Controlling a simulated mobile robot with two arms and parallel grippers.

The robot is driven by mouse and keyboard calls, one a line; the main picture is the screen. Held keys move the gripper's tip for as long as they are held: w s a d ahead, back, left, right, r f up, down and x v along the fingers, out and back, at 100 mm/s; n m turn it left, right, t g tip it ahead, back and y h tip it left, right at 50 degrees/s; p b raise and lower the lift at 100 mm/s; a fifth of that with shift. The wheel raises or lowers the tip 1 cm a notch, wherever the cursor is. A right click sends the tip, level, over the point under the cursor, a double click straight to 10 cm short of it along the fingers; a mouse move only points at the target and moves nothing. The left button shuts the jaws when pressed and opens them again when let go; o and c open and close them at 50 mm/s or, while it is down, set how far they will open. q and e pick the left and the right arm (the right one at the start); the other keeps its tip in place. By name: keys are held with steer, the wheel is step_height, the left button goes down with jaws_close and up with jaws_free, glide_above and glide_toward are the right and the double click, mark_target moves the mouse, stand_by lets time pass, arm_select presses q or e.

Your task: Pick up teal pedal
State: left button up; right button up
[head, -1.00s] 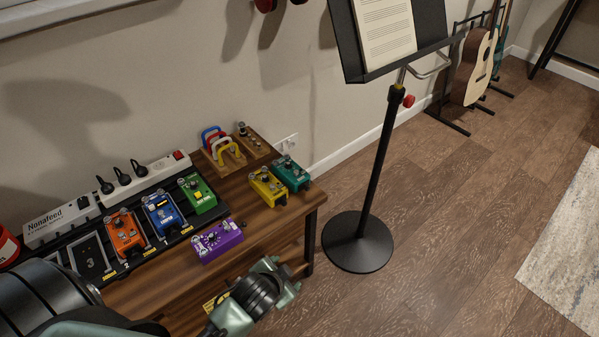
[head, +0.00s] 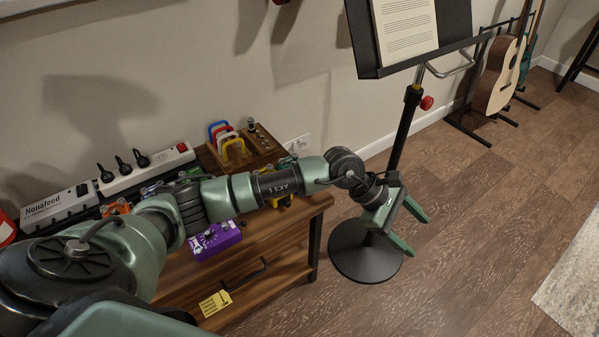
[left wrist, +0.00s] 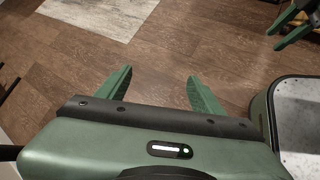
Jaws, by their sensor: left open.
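The teal pedal (head: 288,161) is almost wholly hidden behind my left arm in the head view. Only a small bit of it shows above the arm, at the right end of the wooden table. My left gripper (head: 408,231) is open and empty. It hangs to the right of the table, in front of the music stand's pole and above its base. In the left wrist view the two green fingers (left wrist: 160,88) are spread, with only bare floor between them. Green and dark finger-like parts of what looks like my right gripper (left wrist: 290,30) show at that view's top right corner.
A purple pedal (head: 215,241) sits at the front of the wooden table (head: 290,235). A yellow pedal (head: 286,201) is mostly hidden by my arm. A white power strip (head: 150,166) runs behind. The music stand (head: 402,125) stands close to the gripper.

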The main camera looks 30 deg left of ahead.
arm_select(q)
steer(key=w+a+f+m+y, duration=0.1)
steer(key=w+a+f+y, duration=0.2)
steer(key=a, duration=0.6)
steer(key=w+a+m+y, duration=0.2)
steer(key=a+y, duration=0.3)
steer(key=a, duration=0.3)
steer(key=a+r+y, duration=0.1)
steer(key=a, duration=0.4)
steer(key=w+a+r+y, duration=0.1)
steer(key=a+y, duration=0.1)
steer(key=a, duration=0.2)
steer(key=a+r+g+y, duration=0.1)
steer(key=a+r+y, duration=0.1)
steer(key=a, duration=0.3)
steer(key=shift+w+a+r, duration=0.1)
steer(key=shift+w+a, duration=0.1)
steer(key=shift+a, duration=0.15)
steer(key=shift+a+f+y+b, duration=0.2)
steer(key=shift+f+y+b, duration=0.1)
steer(key=shift+f, duration=0.05)
steer(key=b+x, duration=0.1)
steer(key=x, duration=0.5)
steer(key=shift+a+f, duration=0.3)
jaws_close()
arm_select(e)
steer(key=v, duration=0.4)
steer(key=shift+w+d+r, duration=0.1)
steer(key=shift+d+r, duration=0.1)
steer(key=shift+r, duration=0.15)
